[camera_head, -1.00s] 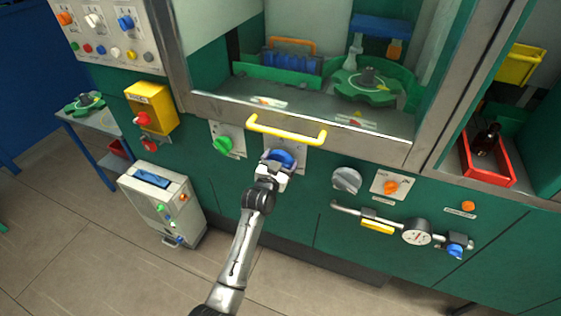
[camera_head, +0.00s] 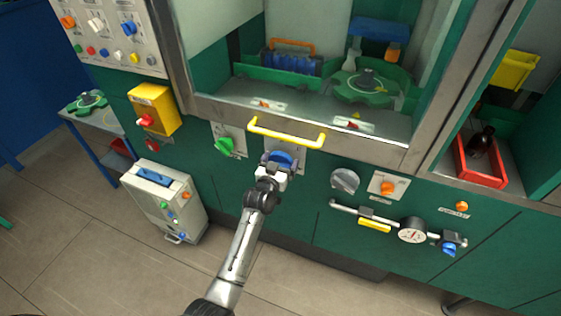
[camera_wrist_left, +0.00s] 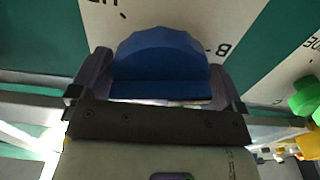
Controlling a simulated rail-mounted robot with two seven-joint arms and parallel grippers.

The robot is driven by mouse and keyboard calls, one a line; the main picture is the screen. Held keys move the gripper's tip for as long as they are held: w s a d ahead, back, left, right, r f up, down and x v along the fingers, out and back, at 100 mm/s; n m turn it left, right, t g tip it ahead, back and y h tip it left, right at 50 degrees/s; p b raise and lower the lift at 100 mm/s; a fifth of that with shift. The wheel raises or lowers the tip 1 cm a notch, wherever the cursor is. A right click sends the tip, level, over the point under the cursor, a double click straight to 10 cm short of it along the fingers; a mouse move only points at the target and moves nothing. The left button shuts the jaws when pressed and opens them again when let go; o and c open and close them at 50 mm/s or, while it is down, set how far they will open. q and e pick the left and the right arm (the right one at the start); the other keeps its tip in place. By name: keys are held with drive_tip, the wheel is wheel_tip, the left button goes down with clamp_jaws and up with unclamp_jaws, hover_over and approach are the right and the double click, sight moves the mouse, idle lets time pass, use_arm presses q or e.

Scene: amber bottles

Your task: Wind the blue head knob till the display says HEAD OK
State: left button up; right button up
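The blue head knob (camera_head: 283,158) sits on a pale plate on the green machine front, just below the yellow handle. My left gripper (camera_head: 276,164) is at the knob. In the left wrist view the blue knob (camera_wrist_left: 162,65) lies between the two fingers (camera_wrist_left: 160,82), which appear to press on its left and right sides. A letter B and tick marks show on the plate (camera_wrist_left: 215,25) around it. The full lettering is hidden. No display reading HEAD OK can be read in these views. My right gripper is not in view.
A yellow handle (camera_head: 286,133) runs just above the knob. A green knob (camera_head: 226,146) is to the left and a grey knob (camera_head: 345,181) to the right. A gauge (camera_head: 412,230) hangs lower right. A grey case (camera_head: 165,200) stands on the floor at left.

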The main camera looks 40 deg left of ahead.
use_arm(q)
drive_tip(key=shift+o, duration=0.4)
drive_tip(key=shift+s, duration=0.1)
drive_tip(key=shift+s+d, duration=0.2)
drive_tip(key=shift+s, duration=0.15)
drive_tip(key=p+v, duration=0.2)
drive_tip(key=v, duration=1.1)
drive_tip(key=shift+p, duration=0.35)
drive_tip(key=shift+w, duration=0.1)
